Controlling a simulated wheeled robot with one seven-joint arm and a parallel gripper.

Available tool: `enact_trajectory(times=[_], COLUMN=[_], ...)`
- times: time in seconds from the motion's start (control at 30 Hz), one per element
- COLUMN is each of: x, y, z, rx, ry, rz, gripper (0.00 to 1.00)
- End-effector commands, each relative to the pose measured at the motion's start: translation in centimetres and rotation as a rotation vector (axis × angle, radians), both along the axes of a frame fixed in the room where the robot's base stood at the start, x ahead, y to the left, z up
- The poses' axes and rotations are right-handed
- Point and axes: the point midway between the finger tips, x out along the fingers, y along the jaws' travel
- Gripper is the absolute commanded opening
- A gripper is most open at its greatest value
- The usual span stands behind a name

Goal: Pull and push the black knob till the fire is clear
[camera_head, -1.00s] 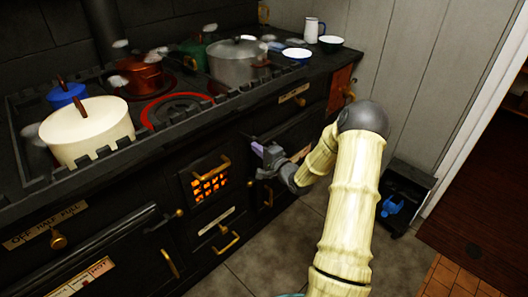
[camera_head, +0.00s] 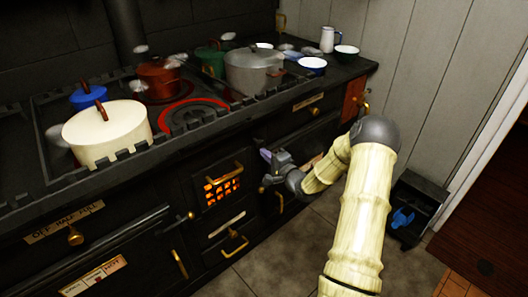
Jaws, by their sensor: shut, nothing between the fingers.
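The fire (camera_head: 222,190) glows orange behind a barred grate in the front of the black stove (camera_head: 150,215). A brass handle (camera_head: 224,176) crosses the grate's top. My gripper (camera_head: 266,154) is shut and empty, in front of the stove, right of and above the grate in the picture. I cannot tell whether it touches the stove front. I cannot pick out a black knob; dark fittings blend into the stove, and my gripper and wrist cover part of its front. A brass knob (camera_head: 76,237) sits below the "OFF HALF FULL" label (camera_head: 64,222).
A cream pot (camera_head: 108,137), a red pot (camera_head: 160,80), a grey pot (camera_head: 254,72) and other ware stand on the stovetop. A black bin (camera_head: 417,207) with a blue item stands on the floor by the right wall. Tiled floor in front is clear.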

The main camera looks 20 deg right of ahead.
Motion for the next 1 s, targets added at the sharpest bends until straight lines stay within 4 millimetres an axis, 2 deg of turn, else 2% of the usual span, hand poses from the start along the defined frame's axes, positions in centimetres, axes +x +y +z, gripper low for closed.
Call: enact_trajectory(times=[0.3,0.5,0.67,1.0], x=[-6.1,-9.4,-10.4,-10.4], y=[-1.7,-2.5,-2.7,-2.6], z=[0.0,0.0,0.0,0.0], rx=[0.001,-0.001,-0.001,-0.009], ry=[0.007,0.007,0.006,0.01], rz=[-0.001,0.0,0.003,0.005], gripper=[0.0,0.0,0.0,0.0])
